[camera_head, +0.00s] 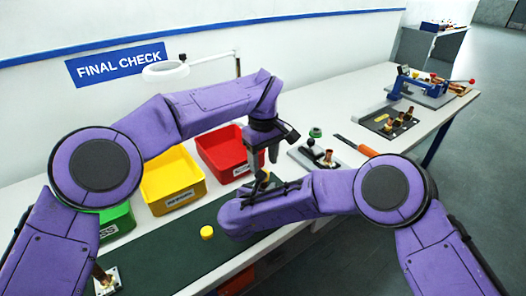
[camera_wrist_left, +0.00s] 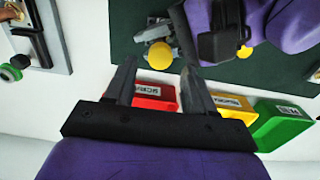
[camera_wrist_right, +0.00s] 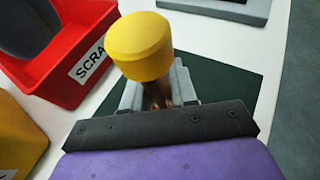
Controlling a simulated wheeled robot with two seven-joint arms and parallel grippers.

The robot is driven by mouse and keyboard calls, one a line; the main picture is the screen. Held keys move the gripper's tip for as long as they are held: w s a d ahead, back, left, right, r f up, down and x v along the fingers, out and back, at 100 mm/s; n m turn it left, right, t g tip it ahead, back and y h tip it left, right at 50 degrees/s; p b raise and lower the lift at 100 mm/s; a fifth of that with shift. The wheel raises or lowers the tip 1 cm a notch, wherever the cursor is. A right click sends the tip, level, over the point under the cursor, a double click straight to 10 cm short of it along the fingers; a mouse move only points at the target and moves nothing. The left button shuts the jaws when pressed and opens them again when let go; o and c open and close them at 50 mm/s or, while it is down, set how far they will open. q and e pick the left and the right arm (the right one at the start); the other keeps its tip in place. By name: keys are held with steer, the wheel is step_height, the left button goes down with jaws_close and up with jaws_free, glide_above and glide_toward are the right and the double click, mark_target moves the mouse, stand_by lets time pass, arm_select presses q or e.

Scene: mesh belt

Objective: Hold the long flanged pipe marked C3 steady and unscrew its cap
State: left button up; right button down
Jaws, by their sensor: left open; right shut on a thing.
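My right gripper (camera_wrist_right: 157,92) is shut on a copper pipe (camera_wrist_right: 154,98), whose yellow cap (camera_wrist_right: 141,46) sticks up above the fingers. No C3 mark can be read, and the pipe's lower part is hidden. My left gripper (camera_head: 263,160) is open, pointing down just above the right gripper. In the left wrist view the held pipe's cap (camera_wrist_left: 159,55) shows between and beyond the open fingers, apparently not gripped. Another yellow cap (camera_head: 207,232) lies loose on the dark green mat (camera_head: 165,262). A flanged copper pipe (camera_head: 106,279) stands at the mat's lower left.
Red (camera_head: 222,150), yellow (camera_head: 172,178) and green (camera_head: 117,222) bins line the back of the mat; the red one is labelled SCRAP. A fixture with a copper part (camera_head: 327,158) stands to the right. A lamp (camera_head: 166,70) and blue clamp station (camera_head: 425,85) are farther back.

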arm_select(q)
step_height(320, 180, down, 3)
steer(key=shift+w+f, duration=0.1)
arm_select(e)
steer(key=shift+w, duration=0.1)
arm_select(q)
steer(key=shift+f, duration=0.45)
jaws_close()
steer(key=shift+o, duration=0.4)
jaws_free()
